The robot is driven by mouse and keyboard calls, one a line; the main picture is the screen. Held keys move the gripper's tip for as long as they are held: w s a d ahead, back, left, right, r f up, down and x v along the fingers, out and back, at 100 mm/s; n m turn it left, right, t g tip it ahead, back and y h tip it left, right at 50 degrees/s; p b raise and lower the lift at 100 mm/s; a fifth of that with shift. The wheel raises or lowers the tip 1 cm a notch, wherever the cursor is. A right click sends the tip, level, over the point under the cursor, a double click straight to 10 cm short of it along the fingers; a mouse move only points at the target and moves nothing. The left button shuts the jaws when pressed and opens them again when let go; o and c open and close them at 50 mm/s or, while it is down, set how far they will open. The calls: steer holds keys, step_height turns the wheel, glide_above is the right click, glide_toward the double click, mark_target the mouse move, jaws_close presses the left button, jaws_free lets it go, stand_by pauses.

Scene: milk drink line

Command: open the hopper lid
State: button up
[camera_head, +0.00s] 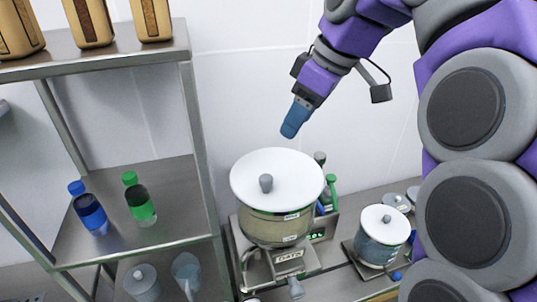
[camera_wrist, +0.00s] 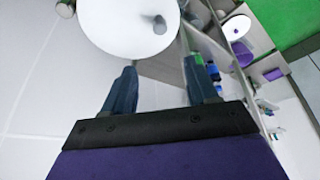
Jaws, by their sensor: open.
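The hopper (camera_head: 272,228) stands on a metal base beside the shelf in the head view. The lid covers the hopper's mouth. My gripper (camera_head: 291,131) is above the lid, toward its back right, and apart from it. In the wrist view the lid (camera_wrist: 118,32) and its knob (camera_wrist: 160,24) show beyond my two blue fingers (camera_wrist: 160,88). The fingers are spread with nothing between them.
A smaller container with a white lid (camera_head: 386,224) stands right of the hopper. A metal shelf (camera_head: 190,160) at left holds a blue bottle (camera_head: 88,208) and a green bottle (camera_head: 140,203). The air above the lid is clear.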

mark_target(267, 177)
steer(key=p+x, duration=0.1)
steer(key=x, duration=1.6)
steer(key=shift+s+f+p, duration=0.1)
steer(key=shift+f+p, duration=0.1)
steer(key=shift+p, duration=0.15)
steer(key=shift+c, duration=0.2)
jaws_close()
